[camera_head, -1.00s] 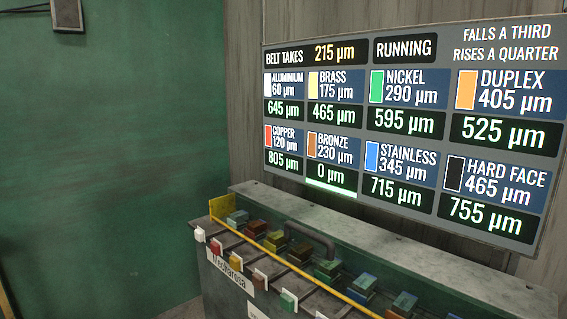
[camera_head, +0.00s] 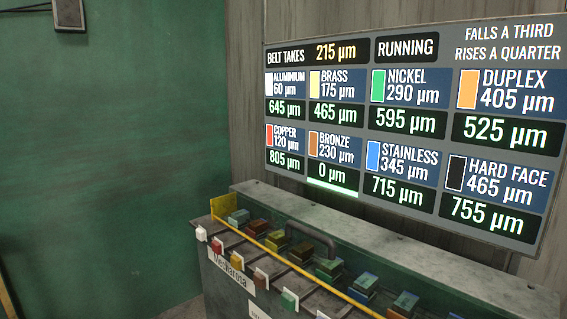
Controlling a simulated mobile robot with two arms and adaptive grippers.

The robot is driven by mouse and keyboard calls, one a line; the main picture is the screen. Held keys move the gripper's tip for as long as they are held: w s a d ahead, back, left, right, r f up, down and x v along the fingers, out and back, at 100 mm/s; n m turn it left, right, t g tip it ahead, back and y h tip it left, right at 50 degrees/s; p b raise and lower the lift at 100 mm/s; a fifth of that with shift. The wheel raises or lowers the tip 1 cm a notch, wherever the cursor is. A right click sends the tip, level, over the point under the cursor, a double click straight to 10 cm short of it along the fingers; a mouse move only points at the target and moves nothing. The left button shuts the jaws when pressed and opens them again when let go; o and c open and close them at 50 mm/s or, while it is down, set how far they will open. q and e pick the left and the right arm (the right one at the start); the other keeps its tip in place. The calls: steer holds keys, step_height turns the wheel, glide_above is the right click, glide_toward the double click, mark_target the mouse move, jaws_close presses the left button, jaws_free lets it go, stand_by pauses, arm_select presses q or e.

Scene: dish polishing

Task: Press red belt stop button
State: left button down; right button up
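No red button marked as a belt stop can be made out. The sign (camera_head: 414,135) at the upper right reads "BELT TAKES 215 µm" and "RUNNING" (camera_head: 407,47). It lists several metals with values; bronze shows 0 µm with a bright bar under it. Below it, a grey machine (camera_head: 225,280) has a row of coloured tabs along its front, among them a white tab (camera_head: 201,234) and a small red tab (camera_head: 217,246). I cannot tell what the red tab does. Neither of my grippers is in view.
Several coloured blocks (camera_head: 257,227) sit in a row behind a yellow rail (camera_head: 290,257) on the machine. A dark handle (camera_head: 312,238) stands behind them. A green wall (camera_head: 100,170) fills the left, with a small box (camera_head: 68,15) high up.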

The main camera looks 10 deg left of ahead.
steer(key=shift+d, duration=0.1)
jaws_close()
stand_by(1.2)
